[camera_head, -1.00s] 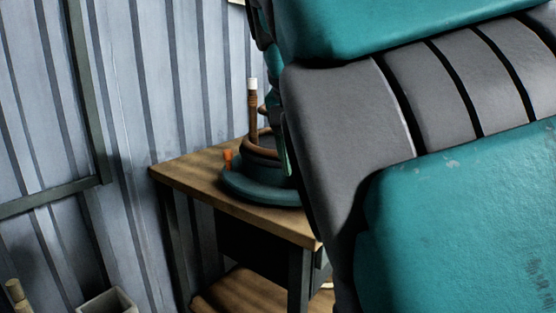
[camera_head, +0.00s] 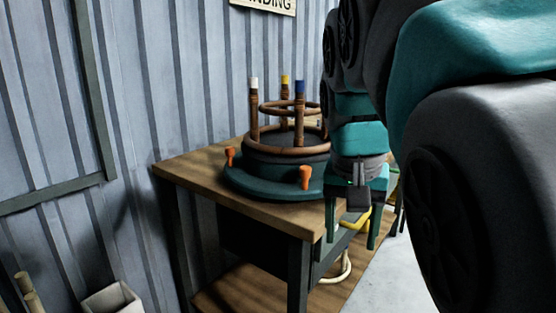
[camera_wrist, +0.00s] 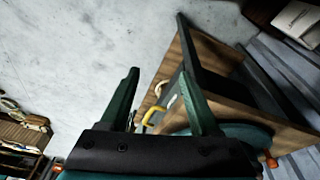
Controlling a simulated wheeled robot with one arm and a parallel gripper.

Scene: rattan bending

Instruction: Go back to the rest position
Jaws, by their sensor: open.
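My gripper (camera_head: 352,238) hangs pointing down in front of the right side of the workbench in the head view. Its two green fingers are apart with nothing held between them. They also show in the wrist view (camera_wrist: 158,76). On the bench stands a round teal bending jig (camera_head: 270,187) with orange knobs, beside and left of my gripper. A rattan frame (camera_head: 290,150) of rings and uprights sits on the jig. Its uprights have white, yellow and blue tips. My arm hides the area right of the jig.
The wooden workbench (camera_head: 195,172) stands against a corrugated metal wall (camera_head: 180,80). A yellow handle (camera_head: 357,219) shows behind my gripper, also in the wrist view (camera_wrist: 153,114). A pale bin (camera_head: 112,298) is at lower left. The grey floor (camera_wrist: 90,50) looks clear.

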